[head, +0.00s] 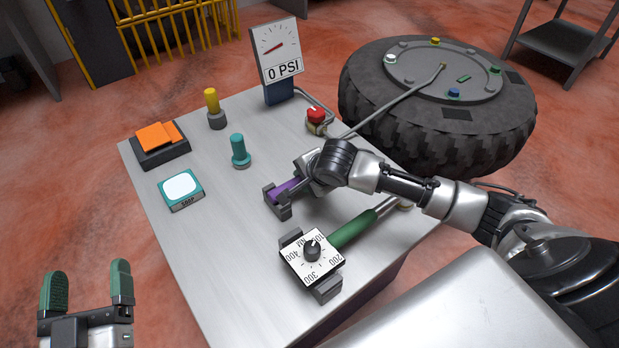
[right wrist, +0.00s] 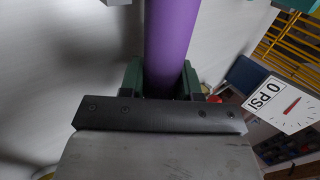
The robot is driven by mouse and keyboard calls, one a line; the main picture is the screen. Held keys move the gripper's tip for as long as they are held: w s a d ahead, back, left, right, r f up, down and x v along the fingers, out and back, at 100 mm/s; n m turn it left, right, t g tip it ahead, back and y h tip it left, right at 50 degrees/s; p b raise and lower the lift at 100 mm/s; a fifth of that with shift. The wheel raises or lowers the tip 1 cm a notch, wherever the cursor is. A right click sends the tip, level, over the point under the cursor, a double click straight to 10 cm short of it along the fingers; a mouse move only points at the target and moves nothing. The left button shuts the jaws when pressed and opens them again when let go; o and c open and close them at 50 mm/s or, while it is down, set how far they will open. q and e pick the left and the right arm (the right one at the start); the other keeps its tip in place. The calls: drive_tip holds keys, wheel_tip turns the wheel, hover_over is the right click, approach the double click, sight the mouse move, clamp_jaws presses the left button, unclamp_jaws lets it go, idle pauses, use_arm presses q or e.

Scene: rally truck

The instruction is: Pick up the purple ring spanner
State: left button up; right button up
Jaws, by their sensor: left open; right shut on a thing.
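The purple ring spanner (head: 285,190) lies along a dark grey holder (head: 278,206) on the metal bench. My right gripper (head: 306,178) is over its far right part and hides that end. In the right wrist view the purple shaft (right wrist: 172,40) runs between my green fingers (right wrist: 164,78), and the gripper is shut on it. I cannot tell whether the spanner is clear of the holder. My left gripper (head: 87,280) is open and empty at the lower left, off the bench.
A torque wrench with a dial (head: 312,252) and green handle lies close in front. A teal socket (head: 240,152), yellow-topped tool (head: 213,108), orange cloths (head: 160,136), soap tin (head: 181,188), red knob (head: 316,116) and gauge (head: 278,60) share the bench (head: 215,240). A tyre (head: 440,120) lies behind.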

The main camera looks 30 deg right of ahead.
clamp_jaws()
drive_tip(key=shift+r, duration=0.2)
drive_tip(key=shift+r+p, duration=0.3)
drive_tip(key=shift+r, duration=0.1)
wheel_tip(320, 180, up, 4)
drive_tip(key=shift+f+p, duration=0.25)
drive_tip(key=shift+p, duration=0.7)
use_arm(q)
drive_tip(key=s+a+f+g+y+p, duration=0.1)
drive_tip(key=s+a+f+g+y, duration=0.1)
drive_tip(key=s+f+g, duration=0.3)
drive_tip(key=s+a+f+g+y+p, duration=0.2)
drive_tip(key=s+f+g, duration=0.4)
drive_tip(key=g, duration=0.5)
drive_tip(key=shift+s+a+f+n+y+p, duration=0.2)
drive_tip(key=shift+a+f+n+y+p, duration=0.15)
drive_tip(key=shift+a+f, duration=0.8)
use_arm(e)
drive_tip(key=s+d+r, duration=0.4)
drive_tip(key=d+r, duration=0.2)
drive_tip(key=d, duration=0.4)
drive_tip(key=shift+s+d+r, duration=0.2)
drive_tip(key=shift+s+d, duration=0.05)
drive_tip(key=shift+d, duration=0.15)
use_arm(q)
drive_tip(key=shift+d+f, duration=0.25)
drive_tip(key=shift+d, duration=0.1)
